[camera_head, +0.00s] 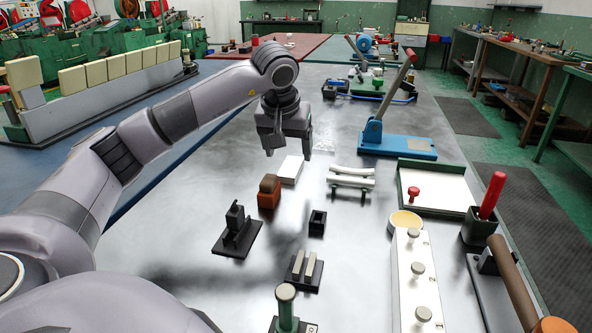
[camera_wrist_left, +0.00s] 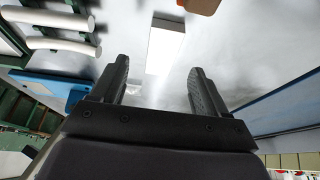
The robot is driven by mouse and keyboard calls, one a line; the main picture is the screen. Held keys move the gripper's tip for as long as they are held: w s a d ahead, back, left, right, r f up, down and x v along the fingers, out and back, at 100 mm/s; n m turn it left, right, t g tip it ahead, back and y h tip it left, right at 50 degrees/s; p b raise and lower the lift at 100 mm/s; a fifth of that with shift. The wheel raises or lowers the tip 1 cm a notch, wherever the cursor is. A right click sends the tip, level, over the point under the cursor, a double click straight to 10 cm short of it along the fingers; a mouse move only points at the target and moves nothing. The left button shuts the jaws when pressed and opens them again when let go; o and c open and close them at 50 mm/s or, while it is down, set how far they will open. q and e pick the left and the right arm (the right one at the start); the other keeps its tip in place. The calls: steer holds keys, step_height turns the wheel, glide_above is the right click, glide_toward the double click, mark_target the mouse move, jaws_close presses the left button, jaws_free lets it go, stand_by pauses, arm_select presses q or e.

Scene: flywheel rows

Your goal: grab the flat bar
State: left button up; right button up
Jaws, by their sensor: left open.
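A flat white bar (camera_head: 289,171) lies on the grey metal table, left of a stand with two white rods. My left gripper (camera_head: 288,152) hangs just above and beyond the bar, pointing down. Its two fingers are apart with nothing between them. In the left wrist view the bar (camera_wrist_left: 165,48) lies in front of the open fingers (camera_wrist_left: 158,70), its near end close to the gap between them. The bar is apart from both fingers. My right gripper does not show.
A brown block (camera_head: 269,191) stands close to the bar's near left side. The rod stand (camera_head: 352,179) is to the right. A blue-based lever press (camera_head: 398,146) stands beyond it. A small black box (camera_head: 317,222) and a black fixture (camera_head: 237,233) are nearer.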

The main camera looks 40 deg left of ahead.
mark_target(290, 166)
arm_select(q)
steer(key=x, duration=0.5)
steer(key=shift+a+f+b, duration=0.1)
steer(key=shift+a+b, duration=0.15)
steer(key=shift+b, duration=0.15)
steer(key=shift+w, duration=0.1)
steer(key=shift+c, duration=0.3)
jaws_close()
